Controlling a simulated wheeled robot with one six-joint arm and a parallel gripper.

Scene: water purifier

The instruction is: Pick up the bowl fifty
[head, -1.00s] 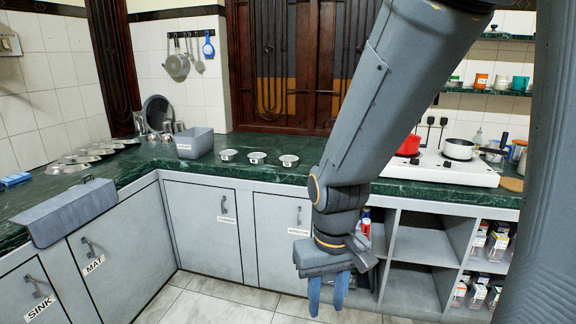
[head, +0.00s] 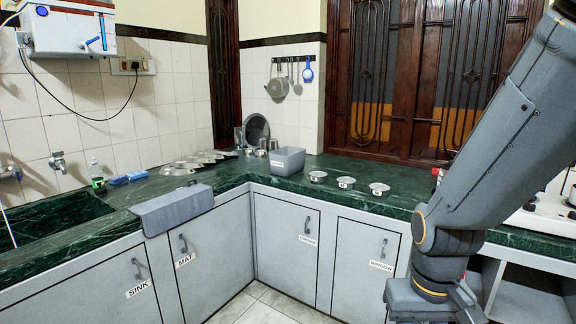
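Three small metal bowls stand in a row on the green counter (head: 300,205) near the corner: a left bowl (head: 318,176), a middle bowl (head: 346,183) and a right bowl (head: 380,189). Each has a small white label on its front, too small to read, so I cannot tell which one is fifty. My gripper (head: 435,312) is at the bottom right, in front of the cabinets, below counter height and apart from the bowls. Its fingers are cut off by the lower frame edge.
A grey bin (head: 287,162) stands left of the bowls. A grey mat (head: 172,210) hangs over the counter edge. Several metal dishes (head: 200,160) lie by the left wall. The sink (head: 45,222) is at far left, under a water purifier (head: 68,28). A white stove (head: 545,222) is at right.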

